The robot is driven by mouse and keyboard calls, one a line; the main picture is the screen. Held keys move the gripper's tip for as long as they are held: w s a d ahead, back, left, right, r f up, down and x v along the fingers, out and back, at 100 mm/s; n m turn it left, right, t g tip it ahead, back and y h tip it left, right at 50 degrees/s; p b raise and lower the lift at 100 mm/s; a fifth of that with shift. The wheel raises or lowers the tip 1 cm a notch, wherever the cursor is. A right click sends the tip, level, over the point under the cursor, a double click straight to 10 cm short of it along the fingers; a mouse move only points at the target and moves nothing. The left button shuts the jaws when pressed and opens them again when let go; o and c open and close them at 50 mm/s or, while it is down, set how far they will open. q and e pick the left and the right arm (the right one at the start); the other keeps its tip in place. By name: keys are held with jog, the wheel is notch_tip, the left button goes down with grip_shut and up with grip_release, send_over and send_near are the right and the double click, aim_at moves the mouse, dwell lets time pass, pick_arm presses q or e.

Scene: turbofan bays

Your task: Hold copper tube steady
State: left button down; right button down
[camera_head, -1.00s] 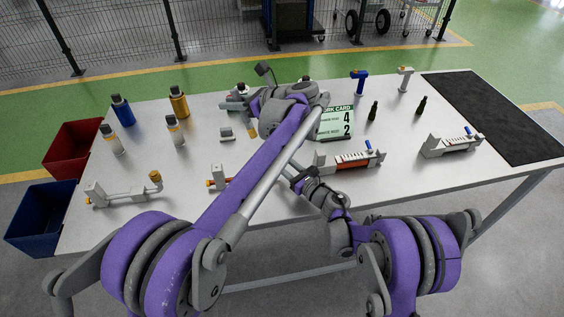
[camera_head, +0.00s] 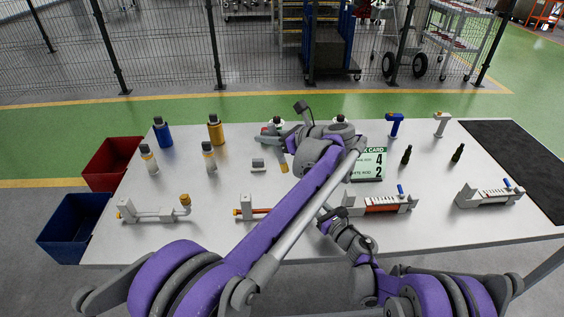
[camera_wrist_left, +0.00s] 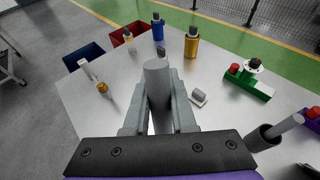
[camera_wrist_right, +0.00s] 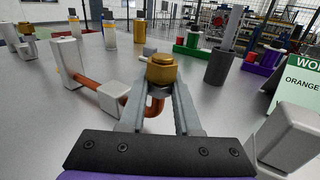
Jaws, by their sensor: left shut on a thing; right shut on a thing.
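The copper tube (camera_wrist_right: 90,83) runs through a pale fixture (camera_wrist_right: 66,62) and bends up into a brass nut (camera_wrist_right: 162,70). My right gripper (camera_wrist_right: 158,90) is shut on the tube's upturned end, just under the nut. In the head view only part of the copper tube (camera_head: 258,211) shows; my left arm hides its nut end and the right fingertips. My left gripper (camera_wrist_left: 158,100) is shut on a grey cylinder (camera_wrist_left: 157,75) above the table. In the head view a tan-ended piece (camera_head: 284,167) hangs by the left gripper (camera_head: 286,154); whether it belongs to the cylinder I cannot tell.
A fixture with a brass-topped pipe (camera_head: 155,214) stands left, a red-striped rack (camera_head: 385,206) right. Several bottles (camera_head: 163,133) stand behind. The work card (camera_head: 368,165) is right of the left wrist. Red (camera_head: 112,163) and blue (camera_head: 72,226) bins flank the table's left edge.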

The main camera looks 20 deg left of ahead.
pick_arm(q)
notch_tip(320, 180, down, 12)
jog(key=shift+s+d+f+n+y, duration=0.15)
jog(key=shift+s+d+n+y, duration=0.15)
jog(key=shift+s+d, duration=0.15)
dwell(1.2)
jog(key=shift+f, duration=0.1)
dwell(0.3)
jog(key=shift+f, duration=0.3)
